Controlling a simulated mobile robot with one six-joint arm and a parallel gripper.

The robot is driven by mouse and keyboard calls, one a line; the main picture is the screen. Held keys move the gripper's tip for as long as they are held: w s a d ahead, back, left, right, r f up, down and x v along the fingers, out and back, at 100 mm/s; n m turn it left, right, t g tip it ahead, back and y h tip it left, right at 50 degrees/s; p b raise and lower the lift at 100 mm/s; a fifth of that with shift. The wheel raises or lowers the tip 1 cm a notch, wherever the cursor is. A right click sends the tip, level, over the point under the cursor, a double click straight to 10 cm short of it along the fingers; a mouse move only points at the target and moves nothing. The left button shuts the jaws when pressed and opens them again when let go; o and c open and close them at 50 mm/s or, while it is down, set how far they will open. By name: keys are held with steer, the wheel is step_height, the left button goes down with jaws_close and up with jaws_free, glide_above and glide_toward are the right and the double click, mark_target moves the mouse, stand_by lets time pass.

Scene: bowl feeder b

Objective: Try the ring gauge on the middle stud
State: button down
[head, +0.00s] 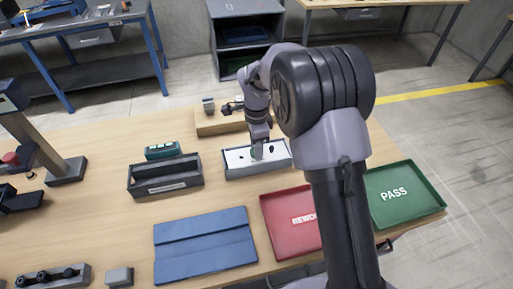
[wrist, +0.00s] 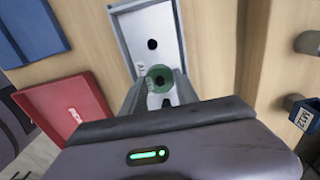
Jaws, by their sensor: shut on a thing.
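The ring gauge is a green ring (wrist: 161,79) with a dark centre, between my fingertips in the wrist view. My gripper (wrist: 158,84) is shut on it, over a grey tray with a white insert (wrist: 155,18). A dark round hole shows in the insert beyond the ring. I cannot tell whether the ring touches the insert. In the head view my gripper (head: 257,153) is at this tray (head: 231,172). A wooden block (head: 218,124) behind it bears grey studs; one (head: 208,105) shows clearly, and my arm hides part of the block. Two studs (wrist: 308,42) show in the wrist view, one by an M12 tag.
An empty-looking grey tray (head: 165,187) and a green case (head: 163,150) lie left of the white-insert tray. A red REWORK tray (head: 279,236), a green PASS tray (head: 414,209) and a blue mat (head: 205,245) lie nearer. A post stand (head: 65,172) is at left.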

steer(key=shift+r+p, duration=2.15)
steer(key=shift+r, duration=0.9)
